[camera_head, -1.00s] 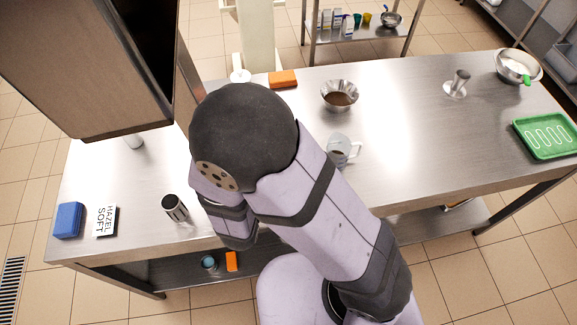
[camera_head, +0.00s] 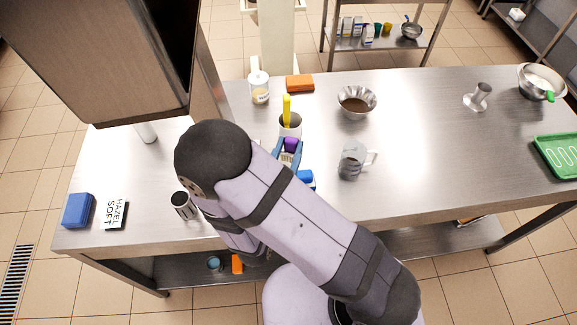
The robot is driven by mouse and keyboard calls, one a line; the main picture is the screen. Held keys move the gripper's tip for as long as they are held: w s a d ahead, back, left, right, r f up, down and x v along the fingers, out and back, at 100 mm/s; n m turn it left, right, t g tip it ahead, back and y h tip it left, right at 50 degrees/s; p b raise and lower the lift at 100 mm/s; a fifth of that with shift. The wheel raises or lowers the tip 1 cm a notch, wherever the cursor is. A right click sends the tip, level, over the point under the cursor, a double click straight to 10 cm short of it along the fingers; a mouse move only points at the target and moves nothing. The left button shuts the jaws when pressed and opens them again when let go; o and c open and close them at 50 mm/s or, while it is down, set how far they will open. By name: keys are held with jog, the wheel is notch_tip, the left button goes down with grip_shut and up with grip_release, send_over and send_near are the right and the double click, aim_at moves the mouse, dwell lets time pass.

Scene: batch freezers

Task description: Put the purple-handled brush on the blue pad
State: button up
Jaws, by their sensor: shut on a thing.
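The rest of the brush is mostly hidden by the fingers and my arm. The blue pad (camera_head: 78,210) is a thick block near the table's left front corner, well to the left of my gripper, with nothing on it.
A small blue item (camera_head: 306,178) is partly behind my arm. A glass jug (camera_head: 352,161), a dark cup (camera_head: 183,204) and a label card (camera_head: 115,214) stand nearby. A large machine (camera_head: 110,60) overhangs the left side.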

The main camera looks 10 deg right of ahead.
aim_at(290, 156)
jog(key=shift+f+p, duration=0.35)
jog(key=shift+f, duration=1.75)
jog(key=shift+f+p, duration=0.5)
jog(key=shift+f, duration=1.45)
jog(key=shift+f, duration=0.2)
jog(key=o, duration=1)
jog(key=shift+r, duration=0.1)
jog(key=shift+o, duration=0.2)
jog(key=shift+r, duration=0.15)
jog(key=v, duration=1.2)
